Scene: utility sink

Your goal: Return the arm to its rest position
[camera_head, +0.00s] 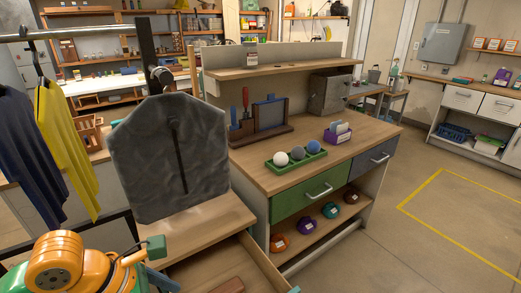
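My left arm (70,262), orange with green parts, comes in at the lower left corner. My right arm and gripper do not show clearly. A small teal tip at the bottom edge, right of the open drawer (268,262), is too small to identify.
A grey upright panel (172,155) stands near the arm. Yellow (62,140) and navy (28,165) shirts hang at left. The workbench (262,178) holds a green tray (297,161) of balls and a purple box (338,135). Open floor (430,215) lies at right.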

